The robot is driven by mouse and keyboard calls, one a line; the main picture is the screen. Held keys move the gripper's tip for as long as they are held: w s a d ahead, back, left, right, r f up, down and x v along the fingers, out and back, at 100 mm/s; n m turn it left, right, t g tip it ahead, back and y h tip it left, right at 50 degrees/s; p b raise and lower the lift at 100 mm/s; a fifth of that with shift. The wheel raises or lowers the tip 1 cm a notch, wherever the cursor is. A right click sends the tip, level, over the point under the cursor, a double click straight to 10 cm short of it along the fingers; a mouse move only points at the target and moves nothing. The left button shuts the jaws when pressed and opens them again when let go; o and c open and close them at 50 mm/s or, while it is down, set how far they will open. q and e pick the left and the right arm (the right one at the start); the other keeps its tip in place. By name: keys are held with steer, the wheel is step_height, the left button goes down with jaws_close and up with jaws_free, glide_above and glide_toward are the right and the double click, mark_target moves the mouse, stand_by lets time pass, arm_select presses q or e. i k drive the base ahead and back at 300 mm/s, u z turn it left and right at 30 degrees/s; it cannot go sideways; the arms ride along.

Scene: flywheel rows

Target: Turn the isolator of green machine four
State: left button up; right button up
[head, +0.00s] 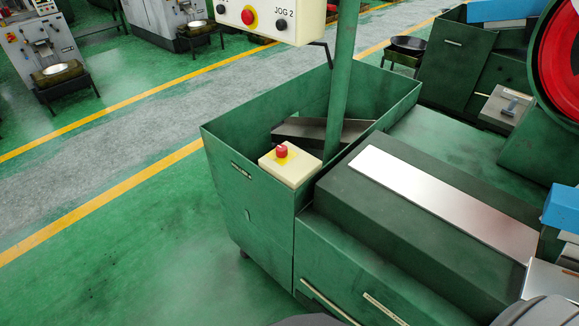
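A green machine (400,225) fills the middle and right of the head view; no machine number is readable on it. A cream box (290,168) with a red mushroom button (281,151) on a yellow plate sits at its open green bin. A pale grey plate with a small blue-grey handle (511,106) shows at the right, by a large red wheel (565,60). I cannot tell whether either is the isolator. Neither gripper is in view; only dark grey rounded parts, apparently mine, show at the bottom edge.
A cream panel (262,16) marked JOG 2, with a red button, hangs by a green post (341,80). Blue blocks (563,207) lie at the right edge. Grey machines (45,55) stand at the back left. The green and grey floor at the left is clear.

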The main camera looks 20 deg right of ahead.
mark_target(281, 151)
steer(key=k, duration=0.35)
steer(key=z, duration=1.65)
steer(key=i, duration=0.45)
steer(key=u, duration=0.1)
